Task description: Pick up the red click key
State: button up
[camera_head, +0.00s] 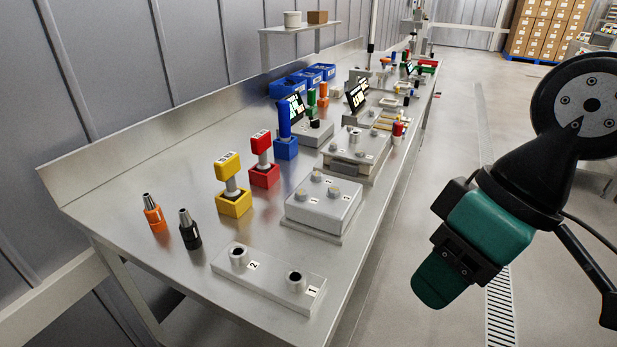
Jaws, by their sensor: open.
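The red click key (261,142) stands upright in a red square holder (264,176) on the steel workbench, between a yellow key and a blue key. It has a red block head with small markings on a grey stem. My gripper (463,258) has green fingers and hangs at the right of the view, over the floor beyond the bench's right edge. It is open, empty and well apart from the red key. The inner faces of the fingers are hidden by the viewing angle.
The yellow key (228,166) and blue key (284,120) flank the red one closely. Grey fixture blocks (322,204) stand to its right, towards my gripper. An orange tool (153,214) and a black tool (189,230) stand at front left. A wall backs the bench.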

aim_at(261, 141)
jog(key=z, duration=1.1)
jog(key=i, duration=2.1)
jog(key=u, duration=3.65)
